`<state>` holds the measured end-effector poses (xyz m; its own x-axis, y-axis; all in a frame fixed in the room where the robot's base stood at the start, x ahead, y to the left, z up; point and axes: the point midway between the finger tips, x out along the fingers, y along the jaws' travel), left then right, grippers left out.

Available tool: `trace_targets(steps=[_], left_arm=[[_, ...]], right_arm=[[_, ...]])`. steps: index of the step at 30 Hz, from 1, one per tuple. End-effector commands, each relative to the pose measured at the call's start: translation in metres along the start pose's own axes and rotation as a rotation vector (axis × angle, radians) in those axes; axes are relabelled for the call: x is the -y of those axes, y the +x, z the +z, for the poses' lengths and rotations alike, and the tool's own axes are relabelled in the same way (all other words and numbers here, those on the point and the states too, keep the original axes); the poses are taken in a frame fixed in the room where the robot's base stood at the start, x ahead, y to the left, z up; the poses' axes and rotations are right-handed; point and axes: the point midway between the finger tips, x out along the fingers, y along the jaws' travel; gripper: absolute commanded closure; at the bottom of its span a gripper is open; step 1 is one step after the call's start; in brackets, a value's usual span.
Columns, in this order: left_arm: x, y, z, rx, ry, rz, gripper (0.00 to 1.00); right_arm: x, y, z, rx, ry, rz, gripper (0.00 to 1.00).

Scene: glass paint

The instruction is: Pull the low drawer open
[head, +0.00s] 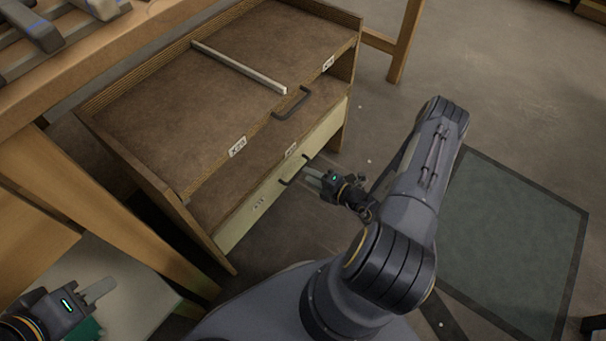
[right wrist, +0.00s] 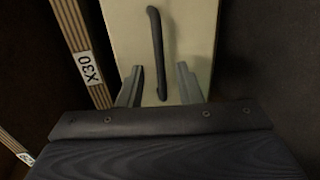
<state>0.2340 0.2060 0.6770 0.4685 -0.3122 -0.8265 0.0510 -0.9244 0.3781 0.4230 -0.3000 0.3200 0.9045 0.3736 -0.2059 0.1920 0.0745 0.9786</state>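The low drawer (head: 325,132) has a cream front and sits in the lower part of a brown wooden cabinet. Its dark bar handle (head: 291,171) also shows in the right wrist view (right wrist: 157,35). My right gripper (head: 308,175) is at this handle. In the right wrist view its two fingers (right wrist: 159,80) are apart, one on each side of the handle's near end, with gaps to both sides. My left gripper (head: 100,289) is at the lower left, away from the cabinet and empty; its finger gap is not clear.
An upper drawer with a dark handle (head: 292,103) lies above the low one. A light bar (head: 240,68) lies on top of the cabinet. A wooden table (head: 98,62) stands at the left. Floor (head: 490,100) to the right is open, with a dark mat (head: 510,245).

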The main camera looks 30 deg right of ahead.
Motion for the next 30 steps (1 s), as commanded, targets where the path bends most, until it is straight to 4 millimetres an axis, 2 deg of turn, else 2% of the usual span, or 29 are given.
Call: trace_targets(steps=[1,6,17,24,30], left_arm=[[0.002,0.004,0.002,0.0,0.0,0.0,0.64],[0.003,0.007,0.004,0.0,0.0,0.0,0.64],[0.004,0.008,0.004,0.0,0.0,0.0,0.64],[0.004,0.008,0.004,0.0,0.0,0.0,0.64],[0.004,0.008,0.004,0.0,0.0,0.0,0.64]], right_arm=[[0.002,0.009,-0.001,-0.004,-0.002,0.002,0.68],[0.001,0.028,-0.001,-0.003,-0.002,0.001,0.68],[-0.001,0.034,-0.001,-0.003,-0.002,0.0,0.68],[-0.001,0.034,0.0,-0.003,-0.002,0.0,1.0],[-0.001,0.034,0.0,-0.003,-0.003,0.0,1.0]])
